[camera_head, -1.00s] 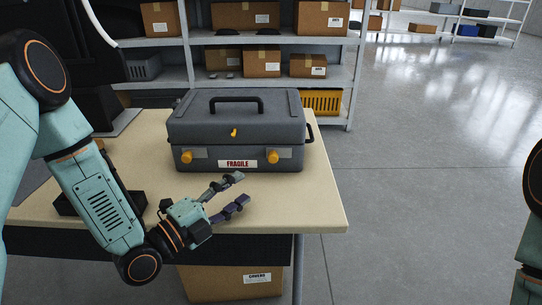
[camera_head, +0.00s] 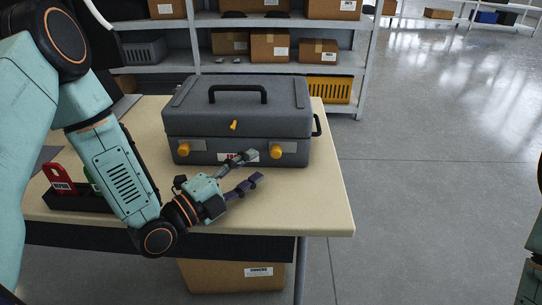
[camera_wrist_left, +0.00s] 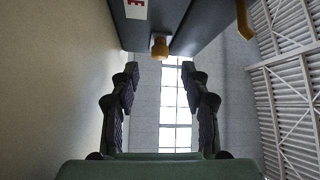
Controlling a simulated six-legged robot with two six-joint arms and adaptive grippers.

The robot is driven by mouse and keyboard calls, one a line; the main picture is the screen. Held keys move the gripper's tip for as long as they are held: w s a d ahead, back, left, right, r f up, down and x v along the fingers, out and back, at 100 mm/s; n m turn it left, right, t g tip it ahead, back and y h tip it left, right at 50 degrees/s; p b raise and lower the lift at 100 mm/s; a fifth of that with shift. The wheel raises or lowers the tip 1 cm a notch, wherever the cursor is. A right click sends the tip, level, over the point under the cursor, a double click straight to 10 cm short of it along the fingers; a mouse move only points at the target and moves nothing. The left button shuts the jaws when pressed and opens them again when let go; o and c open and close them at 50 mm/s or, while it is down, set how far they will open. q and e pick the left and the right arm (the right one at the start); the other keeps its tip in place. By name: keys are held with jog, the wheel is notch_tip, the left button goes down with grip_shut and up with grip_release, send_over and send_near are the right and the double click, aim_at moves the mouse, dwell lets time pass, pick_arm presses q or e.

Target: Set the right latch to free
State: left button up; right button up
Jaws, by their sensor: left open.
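A grey case (camera_head: 240,110) with a black handle stands shut on the table. Its front has a left yellow latch (camera_head: 183,150), a right yellow latch (camera_head: 275,151) and a small yellow middle catch (camera_head: 234,125). My left gripper (camera_head: 256,167) is open and empty in front of the case, just below and left of the right latch. Its upper finger covers part of the red-lettered label. In the left wrist view a yellow latch (camera_wrist_left: 159,46) lies ahead, between the open fingers (camera_wrist_left: 160,76), apart from them. My right gripper is out of view.
The table (camera_head: 315,215) is clear right of my left gripper. A black tray (camera_head: 75,201) with a red tagged item (camera_head: 62,181) lies at the left. Shelves (camera_head: 300,67) with boxes stand behind. A cardboard box (camera_head: 225,276) sits below the table.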

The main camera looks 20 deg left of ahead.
aim_at(273, 155)
pick_arm(q)
jog(key=b+x, duration=0.1)
jog(key=x, duration=0.3)
jog(key=shift+w+d+b, duration=0.25)
jog(key=shift+d+b, duration=0.05)
jog(key=shift+x, duration=0.8)
grip_shut()
